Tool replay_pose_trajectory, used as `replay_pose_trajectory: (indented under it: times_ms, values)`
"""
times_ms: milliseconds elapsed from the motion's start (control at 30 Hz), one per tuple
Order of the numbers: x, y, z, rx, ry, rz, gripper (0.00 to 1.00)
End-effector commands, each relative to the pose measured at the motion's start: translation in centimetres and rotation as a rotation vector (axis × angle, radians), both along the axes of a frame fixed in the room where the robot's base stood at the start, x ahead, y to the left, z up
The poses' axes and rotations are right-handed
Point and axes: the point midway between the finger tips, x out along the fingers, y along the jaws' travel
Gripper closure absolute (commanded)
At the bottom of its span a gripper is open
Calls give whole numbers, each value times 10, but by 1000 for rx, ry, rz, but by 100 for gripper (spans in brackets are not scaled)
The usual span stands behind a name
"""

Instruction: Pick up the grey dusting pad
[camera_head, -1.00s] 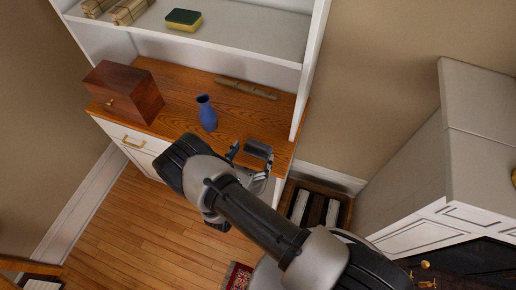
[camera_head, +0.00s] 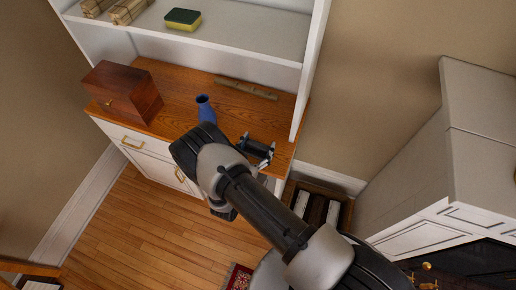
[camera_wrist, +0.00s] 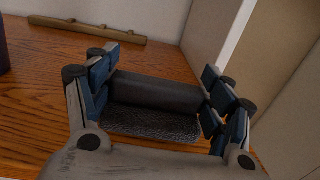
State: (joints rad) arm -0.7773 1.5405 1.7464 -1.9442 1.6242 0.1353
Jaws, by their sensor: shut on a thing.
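The grey dusting pad (camera_wrist: 150,123) shows in the wrist view as a dark block with a fuzzy grey underside. My gripper (camera_wrist: 157,95) has its two blue-padded fingers against the pad's two ends and is shut on it. The pad is over the right end of the wooden counter (camera_wrist: 40,120); I cannot tell whether it still touches the wood. In the head view my gripper (camera_head: 257,148) is at the counter's right front, and my arm hides part of the pad there.
A blue vase (camera_head: 205,109) stands left of my gripper, partly hidden by my arm. A wooden box (camera_head: 124,91) is at the counter's left. A carved wooden strip (camera_head: 246,90) lies at the back. A green and yellow sponge (camera_head: 183,19) is on the shelf. A white upright panel (camera_head: 310,70) bounds the right.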

Motion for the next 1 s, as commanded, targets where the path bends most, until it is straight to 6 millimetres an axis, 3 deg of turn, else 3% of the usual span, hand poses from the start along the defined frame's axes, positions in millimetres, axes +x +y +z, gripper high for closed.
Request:
replay_pose_trajectory:
  times_ms: [267,667,867,1000]
  values:
    - [0,0,0,0,0,0,50]
    - [0,0,8,1,-1,0,51]
    - [0,0,39,1,-2,0,51]
    - [1,1,77,2,-3,0,51]
